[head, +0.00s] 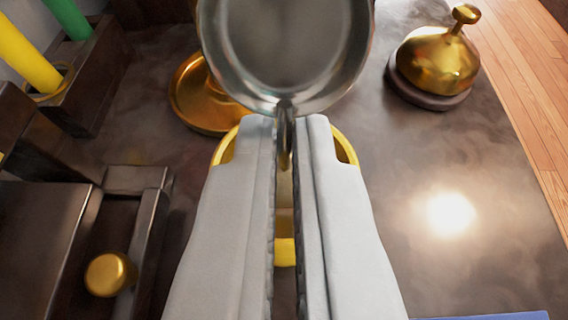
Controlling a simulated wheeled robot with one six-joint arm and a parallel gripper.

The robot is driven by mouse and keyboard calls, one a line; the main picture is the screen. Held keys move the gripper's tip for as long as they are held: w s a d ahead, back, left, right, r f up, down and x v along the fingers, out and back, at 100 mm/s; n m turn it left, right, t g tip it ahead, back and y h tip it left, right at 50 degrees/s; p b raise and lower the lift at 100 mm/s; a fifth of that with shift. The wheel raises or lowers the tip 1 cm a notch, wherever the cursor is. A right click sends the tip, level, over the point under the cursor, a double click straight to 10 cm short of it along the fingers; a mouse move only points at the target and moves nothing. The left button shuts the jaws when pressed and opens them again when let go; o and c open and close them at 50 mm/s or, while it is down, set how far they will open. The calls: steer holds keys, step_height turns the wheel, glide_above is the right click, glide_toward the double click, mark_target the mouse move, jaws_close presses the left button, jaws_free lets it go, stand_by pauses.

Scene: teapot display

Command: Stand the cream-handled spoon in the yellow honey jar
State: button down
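A spoon with a large round silver metal bowl (285,40) shows at the top centre, bowl end up. Its narrow metal neck runs down between the two pale fingers of my gripper (287,125), which appear shut on it. The yellow honey jar (347,148) is below and behind the fingers. Only parts of its yellow rim and body show on both sides and through the gap. Whether the spoon's lower end is inside the jar is hidden.
A brass bell (440,62) on a dark base stands at upper right. A round brass dish (195,100) is behind the jar. Green (68,15) and yellow (28,58) rods stand at upper left. A dark box with a brass knob (108,274) is lower left. The right tabletop is mostly clear.

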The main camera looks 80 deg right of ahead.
steer(key=c, duration=1.5)
jaws_free()
steer(key=shift+c, duration=0.2)
